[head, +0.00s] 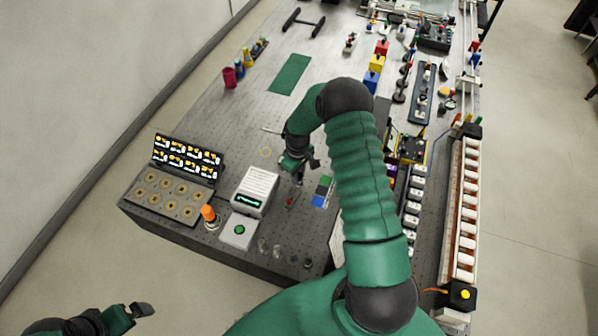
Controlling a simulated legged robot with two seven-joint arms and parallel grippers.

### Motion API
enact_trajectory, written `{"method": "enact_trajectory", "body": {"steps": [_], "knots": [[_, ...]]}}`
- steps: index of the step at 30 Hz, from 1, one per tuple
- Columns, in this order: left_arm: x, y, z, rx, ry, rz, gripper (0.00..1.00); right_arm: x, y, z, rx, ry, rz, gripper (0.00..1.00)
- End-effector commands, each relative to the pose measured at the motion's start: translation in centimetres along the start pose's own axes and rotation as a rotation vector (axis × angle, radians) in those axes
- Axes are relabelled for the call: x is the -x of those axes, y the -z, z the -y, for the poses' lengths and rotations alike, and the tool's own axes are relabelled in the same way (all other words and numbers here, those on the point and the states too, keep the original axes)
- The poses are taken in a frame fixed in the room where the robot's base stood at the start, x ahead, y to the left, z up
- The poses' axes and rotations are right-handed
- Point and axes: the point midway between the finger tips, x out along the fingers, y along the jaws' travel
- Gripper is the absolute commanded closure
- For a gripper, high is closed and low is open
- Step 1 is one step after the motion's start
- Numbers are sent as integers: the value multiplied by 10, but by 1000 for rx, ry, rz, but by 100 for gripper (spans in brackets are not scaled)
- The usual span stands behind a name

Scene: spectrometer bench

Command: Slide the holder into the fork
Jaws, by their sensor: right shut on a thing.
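My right gripper (298,172) reaches down over the near-left part of the bench, just behind a small red-topped piece (290,201). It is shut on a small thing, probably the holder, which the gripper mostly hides. I cannot tell whether that thing touches the red piece or stands apart from it. I cannot make out the fork for certain at this size. My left gripper (141,311) is at the bottom left, off the bench and away from everything on it; I cannot tell whether its fingers are open.
A white instrument (257,188) with a green display stands left of my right gripper. Beside it are a white green-button box (239,231), an orange-capped bottle (209,214) and a sample case (168,194). Coloured tiles (323,192) lie to the right.

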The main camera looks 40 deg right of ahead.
Motion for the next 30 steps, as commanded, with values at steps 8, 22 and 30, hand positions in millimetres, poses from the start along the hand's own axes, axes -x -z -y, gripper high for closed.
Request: {"method": "enact_trajectory", "body": {"steps": [8,22,30], "knots": [[4,1,0,0,0,0,0,-5,-10,19,2,13,13,100],[9,2,0,0,0,0,0,-5,-17,41,2,13,13,100],[11,3,0,0,0,0,0,-5,-21,49,2,14,14,100]]}}
